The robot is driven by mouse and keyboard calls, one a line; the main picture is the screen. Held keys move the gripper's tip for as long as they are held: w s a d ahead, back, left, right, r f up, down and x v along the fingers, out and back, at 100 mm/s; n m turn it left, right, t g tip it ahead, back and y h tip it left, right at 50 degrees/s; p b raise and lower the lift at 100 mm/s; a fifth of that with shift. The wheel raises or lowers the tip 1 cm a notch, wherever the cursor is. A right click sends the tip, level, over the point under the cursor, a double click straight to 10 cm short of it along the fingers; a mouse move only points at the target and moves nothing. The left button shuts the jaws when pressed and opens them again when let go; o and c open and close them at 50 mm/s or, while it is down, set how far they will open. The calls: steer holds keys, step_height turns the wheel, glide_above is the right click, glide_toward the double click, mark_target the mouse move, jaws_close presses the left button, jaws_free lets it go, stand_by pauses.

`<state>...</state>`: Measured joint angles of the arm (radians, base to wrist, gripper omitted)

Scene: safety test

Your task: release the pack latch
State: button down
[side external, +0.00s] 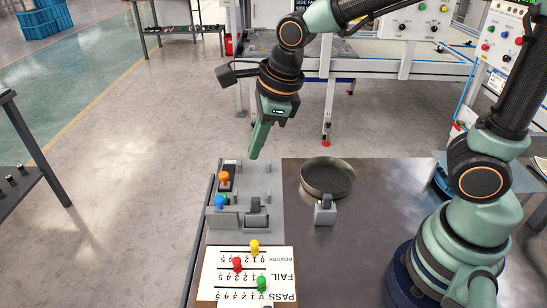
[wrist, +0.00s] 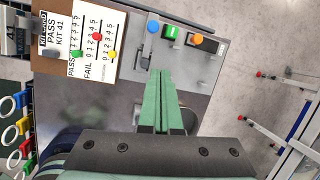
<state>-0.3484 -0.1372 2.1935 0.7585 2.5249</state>
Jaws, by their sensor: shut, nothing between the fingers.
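My gripper (side external: 255,155) is shut and empty, with its green fingers pointing down above the far end of the grey fixture plate (side external: 266,181). The fingers also show closed together in the wrist view (wrist: 161,73). A grey bracket with a dark lever (side external: 256,216) stands at the plate's near end. Neither is labelled, so I cannot tell which is the pack latch. An orange knob (side external: 224,178) and a blue knob (side external: 220,201) stand on the plate's left side; my gripper touches neither.
A white PASS/FAIL/REWORK board (side external: 220,283) with red, yellow and green pegs lies at the table's near left. A round dark dish (side external: 327,179) stands right of the plate. The table (side external: 340,265) is clear in the middle.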

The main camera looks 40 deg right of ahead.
mark_target(217, 199)
steer(key=m, duration=0.1)
steer(key=a+f+m, duration=0.1)
steer(key=a+m, duration=0.1)
steer(key=m, duration=0.1)
steer(key=shift+w+a+f, duration=0.25)
steer(key=shift+f, duration=0.15)
steer(key=x, duration=0.9)
steer(key=shift+s+a+f, duration=0.15)
steer(key=shift+a+f, duration=0.2)
steer(key=shift+a, duration=0.05)
steer(key=shift+w+a+g, duration=0.3)
steer(key=shift+w+a, duration=0.9)
steer(key=shift+a, duration=0.05)
